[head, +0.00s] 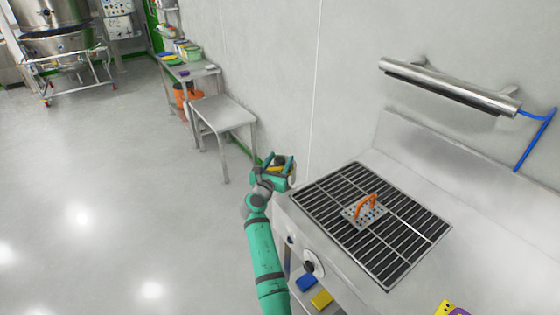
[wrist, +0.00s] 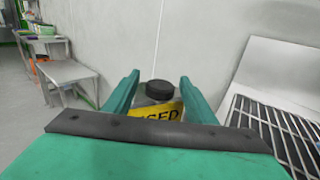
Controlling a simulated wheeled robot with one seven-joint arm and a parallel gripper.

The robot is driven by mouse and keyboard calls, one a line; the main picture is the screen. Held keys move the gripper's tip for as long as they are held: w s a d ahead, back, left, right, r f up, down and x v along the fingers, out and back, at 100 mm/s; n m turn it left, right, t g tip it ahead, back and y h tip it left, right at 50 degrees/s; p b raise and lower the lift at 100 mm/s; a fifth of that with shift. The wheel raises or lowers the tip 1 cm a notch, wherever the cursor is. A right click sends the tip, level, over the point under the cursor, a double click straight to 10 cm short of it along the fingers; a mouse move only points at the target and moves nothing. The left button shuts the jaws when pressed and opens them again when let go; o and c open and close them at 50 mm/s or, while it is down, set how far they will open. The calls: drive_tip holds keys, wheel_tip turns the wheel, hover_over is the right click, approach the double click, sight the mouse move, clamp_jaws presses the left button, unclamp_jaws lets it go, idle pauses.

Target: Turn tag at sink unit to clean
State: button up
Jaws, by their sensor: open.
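A tag with a yellow face and dark lettering that seems to end in "SED" (wrist: 160,112) shows in the wrist view, with a round black knob (wrist: 160,90) above it. The lower part of the tag is hidden behind my gripper's body. My gripper (wrist: 160,78) is open, with one green finger on each side of the knob and tag; I cannot tell whether either finger touches them. In the head view my gripper (head: 279,161) is at the left end of the sink unit (head: 372,162), where the tag is mostly hidden.
An orange-handled perforated plate (head: 364,211) lies on the sink's grating (head: 410,238). A steel bar (head: 450,87) juts from the wall above. Blue and yellow blocks (head: 321,299) sit below the sink. A low steel table (head: 223,112) stands further back; floor to the left is clear.

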drive_tip(key=c, duration=1)
drive_tip(key=shift+c, duration=0.2)
drive_tip(key=shift+d+y, duration=0.1)
drive_tip(key=shift+y, duration=0.2)
drive_tip(key=shift+d+n+t+y, duration=0.1)
drive_tip(key=shift+n+t+y, duration=0.2)
drive_tip(key=shift+n+y, duration=0.7)
drive_tip(key=n+y, duration=0.3)
drive_tip(key=y, duration=0.1)
drive_tip(key=shift+d+y, duration=0.1)
drive_tip(key=shift+y, duration=0.3)
drive_tip(key=n+g+y, duration=0.1)
drive_tip(key=n+y, duration=0.1)
drive_tip(key=y, duration=0.2)
drive_tip(key=n+g+y, duration=0.1)
drive_tip(key=n+y, duration=0.2)
drive_tip(key=shift+a+g+y, duration=0.2)
drive_tip(key=shift+g+y, duration=0.1)
drive_tip(key=shift+y, duration=0.1)
drive_tip(key=shift+a+n+g+y, duration=0.1)
drive_tip(key=shift+n+g+y, duration=0.95)
drive_tip(key=shift+y, duration=0.25)
drive_tip(key=shift+r+n+g+y, duration=0.2)
drive_tip(key=shift+n+g+y, duration=0.85)
drive_tip(key=shift+g+y, duration=0.1)
